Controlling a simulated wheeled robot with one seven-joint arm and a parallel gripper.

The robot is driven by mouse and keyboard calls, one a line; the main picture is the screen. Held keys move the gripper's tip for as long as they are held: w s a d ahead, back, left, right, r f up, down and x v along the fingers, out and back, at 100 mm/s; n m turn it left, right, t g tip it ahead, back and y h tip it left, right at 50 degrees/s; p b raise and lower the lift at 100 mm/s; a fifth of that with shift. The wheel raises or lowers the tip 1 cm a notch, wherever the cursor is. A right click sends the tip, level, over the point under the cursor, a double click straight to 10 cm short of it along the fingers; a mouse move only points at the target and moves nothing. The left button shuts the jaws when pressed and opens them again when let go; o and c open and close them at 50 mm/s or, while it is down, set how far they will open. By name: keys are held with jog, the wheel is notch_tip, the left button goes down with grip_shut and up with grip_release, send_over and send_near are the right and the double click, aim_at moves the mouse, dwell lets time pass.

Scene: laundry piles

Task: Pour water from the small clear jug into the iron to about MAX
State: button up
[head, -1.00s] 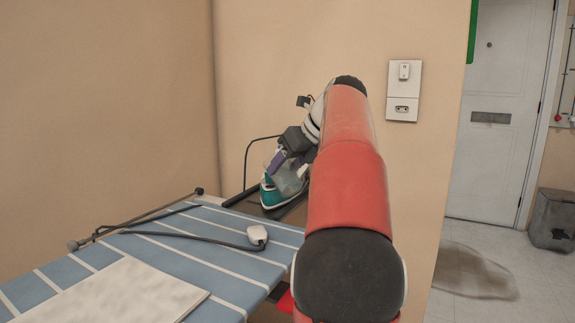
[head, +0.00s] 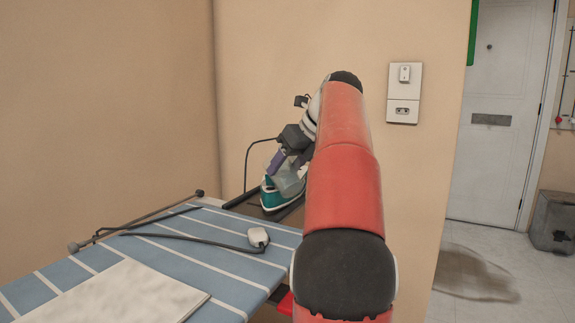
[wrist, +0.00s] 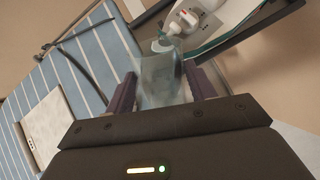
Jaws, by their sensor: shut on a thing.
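The small clear jug (wrist: 162,80) is between the two fingers of my gripper (wrist: 163,88) in the wrist view, which is shut on it. In the head view my gripper (head: 283,162) is above the iron, and the jug (head: 291,180) is tilted close to it, partly hidden by the fingers and arm. The teal and white iron (head: 272,194) stands at the far end of the ironing board; it also shows in the wrist view (wrist: 185,22), just beyond the jug's mouth. Its water level and any MAX mark are too small to see.
A wall socket (head: 403,93) is behind. A wet-looking stain (head: 470,275) lies on the floor at right.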

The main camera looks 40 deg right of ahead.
jog(key=shift+w+r+g, duration=0.25)
jog(key=shift+r+g, duration=0.2)
jog(key=shift+g, duration=0.35)
dwell(1.6)
jog(key=shift+a+r, duration=0.15)
dwell(0.5)
